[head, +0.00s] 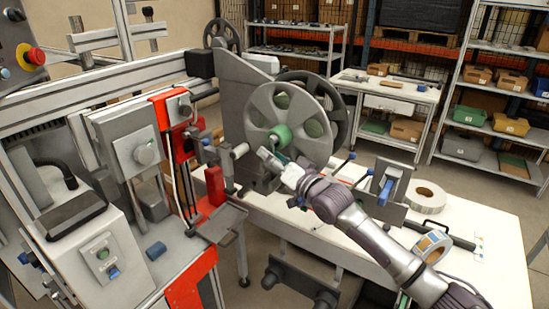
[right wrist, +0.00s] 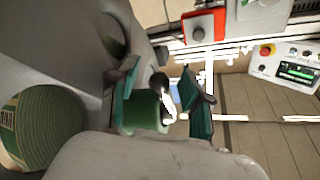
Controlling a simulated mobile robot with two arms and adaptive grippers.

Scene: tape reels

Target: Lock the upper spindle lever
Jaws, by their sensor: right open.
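The upper reel (head: 262,110) is a grey spoked disc mounted upright on the machine, with a green spindle hub (head: 281,135) at its centre. My right gripper (head: 268,156) is just in front of the hub, at its lower left. In the right wrist view its two fingers with green pads stand apart (right wrist: 165,95). The green spindle (right wrist: 140,115) shows between and behind them. A small dark knob (right wrist: 158,82), which may be the lever's end, lies between the fingers; contact cannot be told. The lever is not clear in the head view. My left gripper is not in view.
A white table (head: 470,275) at right holds a label roll (head: 426,196) and a blue-handled device (head: 386,186). The grey machine with red parts (head: 175,150) stands close at left. Shelves (head: 480,120) with bins are behind. A control panel (right wrist: 290,65) shows in the wrist view.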

